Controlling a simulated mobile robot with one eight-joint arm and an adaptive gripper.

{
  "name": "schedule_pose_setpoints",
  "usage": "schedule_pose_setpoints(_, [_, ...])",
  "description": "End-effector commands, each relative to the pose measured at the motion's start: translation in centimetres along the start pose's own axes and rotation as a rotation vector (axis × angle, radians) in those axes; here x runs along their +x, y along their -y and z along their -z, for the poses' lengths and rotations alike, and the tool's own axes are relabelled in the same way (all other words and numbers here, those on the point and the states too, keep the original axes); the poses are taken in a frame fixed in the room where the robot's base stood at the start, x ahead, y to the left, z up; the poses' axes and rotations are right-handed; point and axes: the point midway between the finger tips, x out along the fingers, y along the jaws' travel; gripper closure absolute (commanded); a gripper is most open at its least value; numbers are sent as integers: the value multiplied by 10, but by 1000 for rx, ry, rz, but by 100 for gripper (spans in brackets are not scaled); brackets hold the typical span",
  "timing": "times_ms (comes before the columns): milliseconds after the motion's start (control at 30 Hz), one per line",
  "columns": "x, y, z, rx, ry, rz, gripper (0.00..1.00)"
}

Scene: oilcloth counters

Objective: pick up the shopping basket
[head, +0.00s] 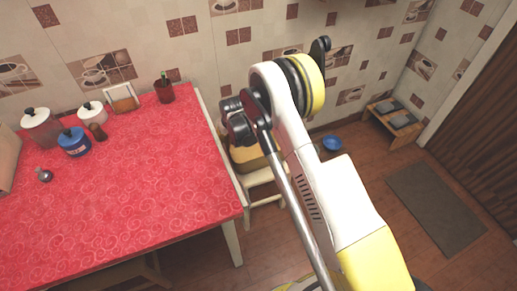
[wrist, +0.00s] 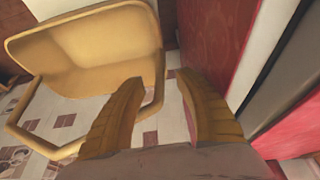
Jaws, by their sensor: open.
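The shopping basket (wrist: 95,45) is a tan-yellow tub with a loop handle, filling the upper left of the wrist view. In the head view the basket (head: 246,157) shows only partly, on a pale stool, behind my gripper and arm. My gripper (wrist: 165,85) is open, its two tan fingers pointing towards the basket's right side. One side of the handle (wrist: 156,97) shows in the gap between the fingers, nearer the left one; I cannot tell whether it is at fingertip depth. In the head view the gripper (head: 238,122) is a dark shape above the basket, its fingertips unclear.
A table with a red oilcloth (head: 140,190) stands close on the left, bearing jars, a blue pot (head: 74,143) and a cup (head: 164,91). A pale stool (head: 262,177) stands beside its right edge. A blue bowl (head: 332,143) and a mat (head: 437,208) are on the floor.

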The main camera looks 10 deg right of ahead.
Motion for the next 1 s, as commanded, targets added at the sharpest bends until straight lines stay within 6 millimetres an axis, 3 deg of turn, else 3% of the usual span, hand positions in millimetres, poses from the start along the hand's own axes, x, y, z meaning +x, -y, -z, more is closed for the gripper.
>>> schedule_pose_setpoints(267, [44,0,-2,0,0,0,60])
schedule_pose_setpoints(533, [47,0,-1,0,0,0,61])
schedule_pose_setpoints(667, [46,0,-1,0,0,0,100])
schedule_pose_setpoints(1000, [46,0,-1,0,-1,-1,100])
